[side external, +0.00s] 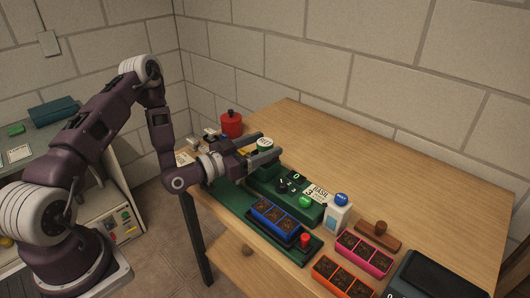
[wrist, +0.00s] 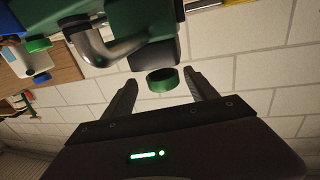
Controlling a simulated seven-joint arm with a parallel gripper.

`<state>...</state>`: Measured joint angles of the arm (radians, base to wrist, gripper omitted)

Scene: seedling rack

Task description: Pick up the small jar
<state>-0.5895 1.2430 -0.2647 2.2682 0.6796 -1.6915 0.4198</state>
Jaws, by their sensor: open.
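A small jar (side external: 265,145), pale with some green, stands on the green machine (side external: 262,181) in the side view. In the wrist view a short round green thing (wrist: 162,84), which looks like this jar, shows between the two fingers. My gripper (side external: 271,144) is open, with one finger on each side of the jar. In the wrist view my gripper (wrist: 160,78) shows a gap on both sides of the green thing. I cannot tell whether either finger touches it.
A red pot (side external: 231,124) stands behind my gripper. A blue seedling tray (side external: 274,215) sits on the machine's front. A white bottle with a blue cap (side external: 338,214), a pink tray (side external: 363,254) and an orange tray (side external: 342,277) stand nearby. The back right tabletop is clear.

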